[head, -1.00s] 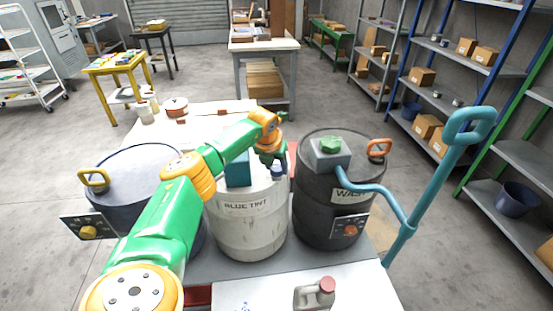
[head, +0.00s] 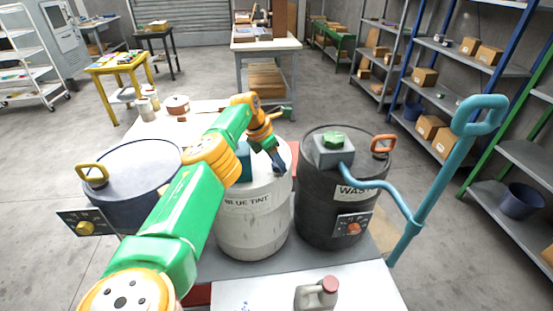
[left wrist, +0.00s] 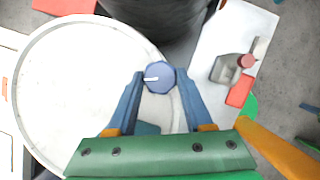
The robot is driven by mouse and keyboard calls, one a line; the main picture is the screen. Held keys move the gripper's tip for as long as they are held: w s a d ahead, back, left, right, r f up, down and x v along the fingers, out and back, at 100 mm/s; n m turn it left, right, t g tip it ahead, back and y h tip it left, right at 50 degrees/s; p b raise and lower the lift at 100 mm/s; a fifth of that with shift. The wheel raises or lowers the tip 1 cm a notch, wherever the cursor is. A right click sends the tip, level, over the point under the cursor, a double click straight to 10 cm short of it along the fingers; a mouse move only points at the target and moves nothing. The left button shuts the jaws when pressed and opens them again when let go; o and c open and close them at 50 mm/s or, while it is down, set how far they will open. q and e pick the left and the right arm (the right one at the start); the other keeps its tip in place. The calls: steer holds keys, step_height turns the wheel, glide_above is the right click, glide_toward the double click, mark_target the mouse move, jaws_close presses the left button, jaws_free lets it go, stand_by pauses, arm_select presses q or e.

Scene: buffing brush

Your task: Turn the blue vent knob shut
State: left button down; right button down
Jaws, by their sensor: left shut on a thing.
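The white drum labelled "BLUE TINT" (head: 250,225) stands in the middle of the bench. The blue vent knob (left wrist: 159,78), with a white pointer mark, is near the edge of its pale lid in the left wrist view. The mark points to the left there. My left gripper (left wrist: 160,85) has one dark blue finger on each side of the knob and is shut on it. In the head view the left gripper (head: 279,168) reaches down to the right side of the lid, and its fingers hide the knob. My right gripper is not in view.
A dark waste drum (head: 325,215) with a teal pump handle (head: 447,170) stands close on the right. A dark blue drum (head: 130,172) stands on the left. A grey jug with a red cap (head: 316,294) is at the front.

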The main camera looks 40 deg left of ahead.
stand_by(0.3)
arm_select(q)
steer(key=shift+c, duration=1.5)
jaws_free()
